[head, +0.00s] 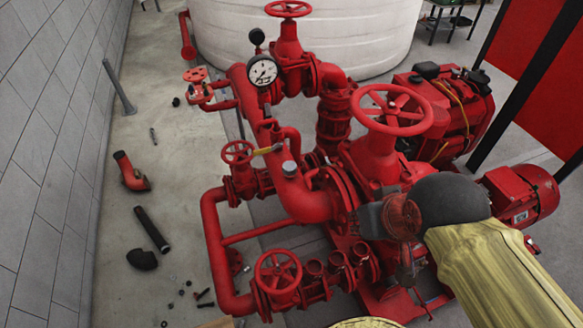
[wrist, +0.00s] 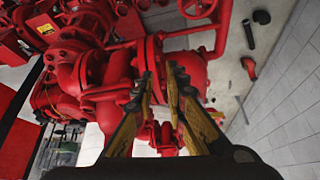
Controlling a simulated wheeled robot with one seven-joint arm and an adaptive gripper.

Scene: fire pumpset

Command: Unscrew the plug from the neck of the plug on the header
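A grey plug (head: 290,168) sits upright on a short neck on top of the thick red header pipe (head: 305,200), in the middle of the head view. I cannot make out the plug in the wrist view. My gripper (wrist: 160,72) shows in the wrist view with its two yellow-and-black fingers apart and nothing between them; red pipework and a flange lie beyond the tips. In the head view my arm comes in from the lower right, and the gripper hangs to the right of and below the plug, clear of it. Its fingertips are hard to make out there.
A large red handwheel (head: 393,108) stands right of the plug, and a smaller handwheel (head: 238,152) to its left. A pressure gauge (head: 262,71) rises behind it. Red motors (head: 522,195) stand at the right. Loose pipe parts (head: 152,229) lie on the floor at left.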

